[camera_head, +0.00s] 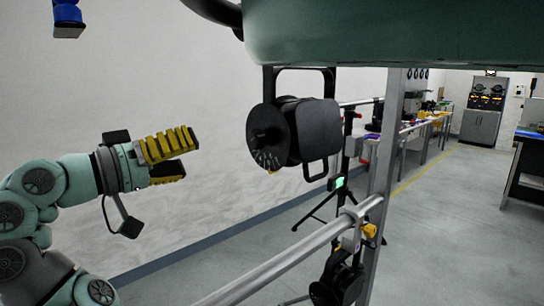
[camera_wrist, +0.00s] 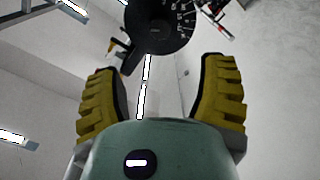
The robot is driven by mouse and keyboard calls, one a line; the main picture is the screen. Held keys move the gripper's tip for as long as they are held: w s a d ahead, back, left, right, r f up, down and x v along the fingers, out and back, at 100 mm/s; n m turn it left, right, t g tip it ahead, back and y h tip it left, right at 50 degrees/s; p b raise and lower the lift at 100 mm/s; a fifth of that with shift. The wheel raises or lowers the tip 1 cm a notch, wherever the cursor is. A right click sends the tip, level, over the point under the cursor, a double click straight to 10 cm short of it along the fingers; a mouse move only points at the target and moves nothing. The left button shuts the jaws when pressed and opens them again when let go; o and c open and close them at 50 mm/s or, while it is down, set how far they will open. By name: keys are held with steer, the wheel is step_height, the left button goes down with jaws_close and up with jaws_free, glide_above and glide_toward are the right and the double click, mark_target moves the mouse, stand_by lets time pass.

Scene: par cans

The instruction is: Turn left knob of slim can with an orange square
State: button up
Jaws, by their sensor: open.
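A black par can (camera_head: 318,130) hangs in a yoke in the middle of the head view. A round black knob with a pale scale (camera_head: 265,137) is on its left side, facing my gripper. In the wrist view this dial knob (camera_wrist: 160,24) is at the top, beyond and between the fingers, partly cut off by the frame. No orange square can be made out clearly on this can. My gripper (camera_head: 188,153), with yellow ribbed fingers, is open and empty to the left of the knob, with a gap between them. It also shows in the wrist view (camera_wrist: 160,68).
A second black can (camera_head: 338,284) is clamped to the lower rail (camera_head: 290,258). A metal post (camera_head: 386,150) stands right of the hanging can. A tripod (camera_head: 325,208) with a green-lit spot is behind. A white wall is at left.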

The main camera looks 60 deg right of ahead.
mark_target(251, 139)
steer(key=p+x, duration=0.3)
steer(key=x, duration=0.4)
steer(key=p+x, duration=0.3)
steer(key=x, duration=0.4)
steer(key=shift+s+r, duration=0.1)
steer(key=shift+r, duration=0.15)
steer(key=shift+s+d+f, duration=0.1)
steer(key=shift+d+f, duration=0.05)
steer(key=shift+d, duration=0.55)
steer(key=shift+c, duration=0.3)
jaws_close()
steer(key=shift+f, duration=0.1)
